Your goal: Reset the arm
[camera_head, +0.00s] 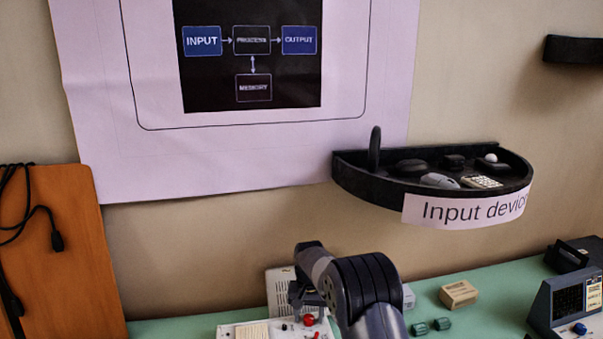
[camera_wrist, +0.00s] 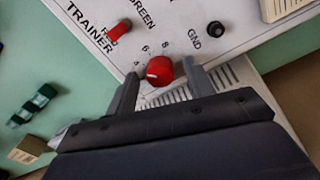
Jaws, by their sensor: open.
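My arm reaches down over the green table in the head view. My gripper (camera_wrist: 162,82) is open, with its two dark fingers apart. In the wrist view a red knob (camera_wrist: 159,70) with a white mark shows between the fingertips, with gaps at its sides. I cannot tell how far above the knob's panel the fingertips are. The knob sits on a white trainer board (camera_wrist: 100,45) with printed labels, which also shows in the head view (camera_head: 258,327). In the head view my gripper (camera_head: 305,308) is small and partly hidden by my own arm.
A red button (camera_wrist: 118,31) and a black GND post (camera_wrist: 216,29) stand on the board. Small green blocks (camera_head: 430,326) and a beige box (camera_head: 458,294) lie to the right. A blue-grey instrument (camera_head: 568,305) stands farther right. A black shelf (camera_head: 350,180) labelled "Input devices" juts from the wall.

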